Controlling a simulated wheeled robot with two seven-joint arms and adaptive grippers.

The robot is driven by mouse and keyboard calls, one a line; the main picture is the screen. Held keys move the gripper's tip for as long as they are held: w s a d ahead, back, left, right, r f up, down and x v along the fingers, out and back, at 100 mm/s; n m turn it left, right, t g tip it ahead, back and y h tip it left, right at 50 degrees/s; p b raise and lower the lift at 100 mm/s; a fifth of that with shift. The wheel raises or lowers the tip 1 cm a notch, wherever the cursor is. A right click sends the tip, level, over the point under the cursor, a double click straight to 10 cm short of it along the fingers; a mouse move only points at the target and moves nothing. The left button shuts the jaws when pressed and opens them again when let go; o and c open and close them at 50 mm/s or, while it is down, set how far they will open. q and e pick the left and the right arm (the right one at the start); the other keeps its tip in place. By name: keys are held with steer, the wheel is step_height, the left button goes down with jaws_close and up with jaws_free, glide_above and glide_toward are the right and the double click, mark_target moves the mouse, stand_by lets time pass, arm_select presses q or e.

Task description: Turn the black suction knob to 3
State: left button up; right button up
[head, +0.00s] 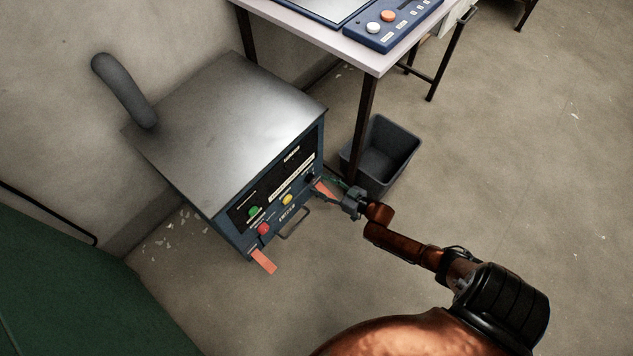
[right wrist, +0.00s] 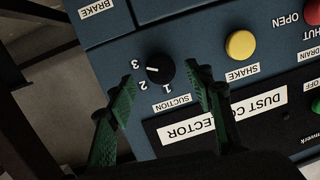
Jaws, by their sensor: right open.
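The black suction knob (right wrist: 160,70) is on the blue front panel of the dust collector (head: 228,140). In the right wrist view the panel appears upside down. The knob's white mark points left, close to the 3 of the printed 1, 2, 3. My right gripper (right wrist: 162,84) is open, with its green fingers on either side of the knob in that view. I cannot tell whether a finger touches it. In the head view my right gripper (head: 331,190) is at the panel's right end. My left gripper is not in view.
A yellow shake button (right wrist: 240,45) is beside the right finger. The panel also has a red button (head: 263,229) and a green button (head: 253,211). A grey bin (head: 392,150) and a table leg (head: 365,125) stand close behind my right gripper. The floor at right is clear.

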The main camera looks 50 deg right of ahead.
steer(key=v, duration=0.9)
steer(key=shift+d, duration=0.1)
